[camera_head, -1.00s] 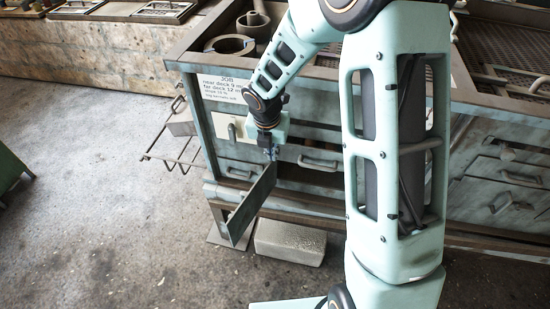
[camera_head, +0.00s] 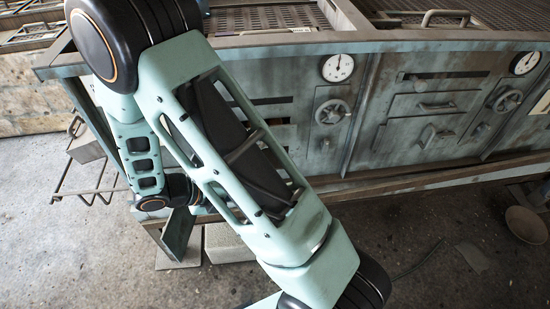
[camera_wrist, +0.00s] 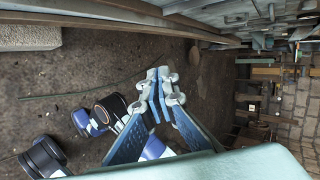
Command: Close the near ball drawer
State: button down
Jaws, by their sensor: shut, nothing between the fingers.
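In the head view, a weathered green bench cabinet holds a drawer front with a bar handle (camera_head: 435,106). Below it is another handled front (camera_head: 432,136). I cannot tell which is the near ball drawer, or whether it stands open; my arm covers much of the left part of the bench. My gripper (camera_wrist: 158,88) shows in the wrist view, shut and empty, over the floor and apart from the bench.
A flat green panel (camera_head: 177,235) stands out at the bench's lower left, near a pale block (camera_head: 228,243). A wire rack (camera_head: 85,180) juts out at left. Round gauges (camera_head: 338,68) and a handwheel (camera_head: 332,111) are on the front. A round bowl (camera_head: 526,225) lies at right. The floor in front is mostly clear.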

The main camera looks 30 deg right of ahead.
aim_at(275, 134)
jog(key=w+d+n+t+h+b, duration=0.1)
jog(key=w+d+t+b, duration=0.1)
jog(key=w+d, duration=0.1)
jog(key=w+d+r+n+t+h+b, duration=0.1)
jog(key=w+d+n+t+h+b, duration=0.1)
jog(key=w+d+t, duration=0.1)
jog(key=w+d+r+n+t+h+b, duration=0.1)
jog(key=w+d+t+h+b, duration=0.1)
jog(key=w+d+b, duration=0.1)
jog(key=shift+w+d+n+t, duration=0.35)
jog(key=shift+w+d, duration=0.35)
jog(key=shift+d, duration=0.35)
jog(key=shift+w+d+r, duration=0.1)
jog(key=shift+w+d, duration=0.05)
jog(key=shift+w, duration=0.25)
jog(key=shift+w+d+r, duration=0.1)
jog(key=shift+w, duration=0.2)
jog(key=w+p, duration=0.1)
jog(key=w+d, duration=0.1)
jog(key=w, duration=0.1)
jog(key=shift+w+p, duration=0.1)
jog(key=shift+p, duration=0.25)
jog(key=shift+w, duration=0.2)
